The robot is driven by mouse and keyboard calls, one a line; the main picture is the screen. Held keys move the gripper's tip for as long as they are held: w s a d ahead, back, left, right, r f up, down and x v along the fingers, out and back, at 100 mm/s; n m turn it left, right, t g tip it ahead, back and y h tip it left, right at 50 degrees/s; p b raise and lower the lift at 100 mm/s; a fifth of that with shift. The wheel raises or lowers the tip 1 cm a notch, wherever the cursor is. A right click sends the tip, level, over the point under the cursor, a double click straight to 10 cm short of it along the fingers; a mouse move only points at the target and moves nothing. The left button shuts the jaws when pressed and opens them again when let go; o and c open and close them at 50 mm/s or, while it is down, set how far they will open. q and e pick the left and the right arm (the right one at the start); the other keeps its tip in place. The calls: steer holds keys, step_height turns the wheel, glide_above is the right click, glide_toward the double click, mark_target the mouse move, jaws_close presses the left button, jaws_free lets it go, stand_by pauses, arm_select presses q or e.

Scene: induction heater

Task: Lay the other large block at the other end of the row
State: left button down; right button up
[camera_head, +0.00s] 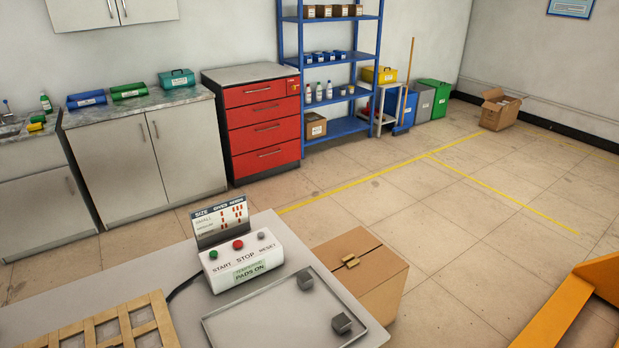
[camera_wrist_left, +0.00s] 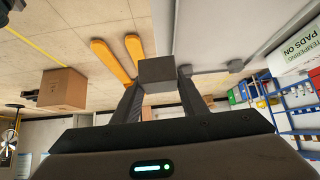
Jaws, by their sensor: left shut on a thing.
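In the left wrist view my left gripper (camera_wrist_left: 160,84) is shut on a grey block (camera_wrist_left: 157,70), held between its fingertips. Another grey block (camera_wrist_left: 236,66) shows to the right of it, near the control box. In the head view two dark grey blocks lie apart on the flat grey tray (camera_head: 222,327): one farther back (camera_head: 305,280), one nearer the front right (camera_head: 342,323). Their relative true size is hard to tell. Neither gripper shows in the head view. My right gripper is out of sight.
The control box (camera_head: 241,266) with buttons and a size sign (camera_head: 220,219) stands behind the tray. A wooden slatted rack (camera_head: 125,328) lies at the left. A cardboard box (camera_head: 365,268) stands beyond the table's right edge. The tray between the blocks is bare.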

arm_select(q)
steer(key=w+a+r+n+t+y+b, duration=0.3)
steer(key=w+a+r+n+y+b, duration=0.2)
steer(key=w+a+r+n, duration=0.5)
steer(key=shift+w+a+r+n+t+y, duration=0.3)
steer(key=shift+w+a+r+y, duration=0.75)
steer(key=shift+a, duration=0.95)
steer(key=shift+s+r, duration=0.2)
steer(key=shift+r, duration=0.05)
